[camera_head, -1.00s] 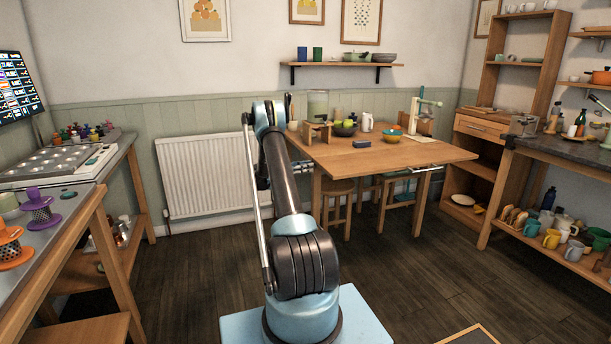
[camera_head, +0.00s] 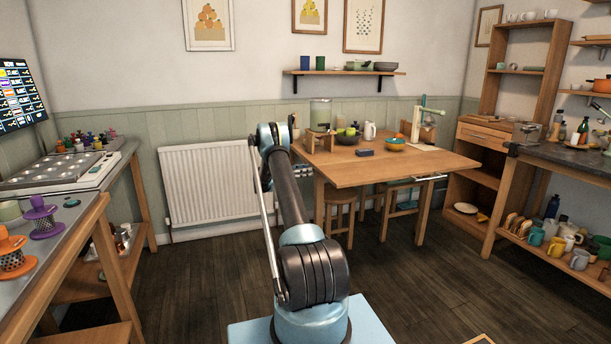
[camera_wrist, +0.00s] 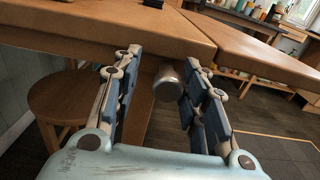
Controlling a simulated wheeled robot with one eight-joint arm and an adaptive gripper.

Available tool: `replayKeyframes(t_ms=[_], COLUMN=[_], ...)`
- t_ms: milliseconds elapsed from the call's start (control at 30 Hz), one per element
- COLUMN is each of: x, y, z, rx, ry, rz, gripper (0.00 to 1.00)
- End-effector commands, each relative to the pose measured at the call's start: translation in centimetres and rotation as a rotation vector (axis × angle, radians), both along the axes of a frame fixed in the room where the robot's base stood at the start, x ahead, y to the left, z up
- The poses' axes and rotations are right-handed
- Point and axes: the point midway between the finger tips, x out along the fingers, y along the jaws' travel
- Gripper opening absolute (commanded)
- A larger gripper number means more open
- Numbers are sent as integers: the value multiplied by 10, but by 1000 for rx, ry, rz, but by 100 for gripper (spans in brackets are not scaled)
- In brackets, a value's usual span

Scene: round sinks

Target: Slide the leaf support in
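My gripper (camera_wrist: 160,64) is open in the wrist view, its two padded fingers spread under the edge of the wooden table. A short grey metal cylinder with a rounded end (camera_wrist: 167,86) shows between the fingers, below the tabletop; it looks like the end of the leaf support. I see space between it and the left finger; whether it touches the right one I cannot tell. In the head view the table (camera_head: 355,174) stands ahead, and a thin pale bar (camera_head: 430,178) shows under its right edge. My arm hides most of my gripper there.
Stools (camera_head: 340,196) stand under the table. A bowl (camera_head: 395,146) and other items are on top. A white radiator (camera_head: 209,185) is left of my arm. Workbenches stand at left (camera_head: 62,215) and right (camera_head: 560,160). The dark floor between is mostly clear.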

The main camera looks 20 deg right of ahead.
Motion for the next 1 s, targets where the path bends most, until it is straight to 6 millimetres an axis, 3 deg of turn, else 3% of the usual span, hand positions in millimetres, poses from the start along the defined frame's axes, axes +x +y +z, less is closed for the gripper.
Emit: replayKeyframes(t_ms=[333, 467, 1000], x=[-2, -2, -4], y=[3, 13, 105], z=[0, 0, -2], rx=[1, 1, 1], ry=[0, 0, 1], rz=[-3, -2, -1], gripper=[44, 44, 44])
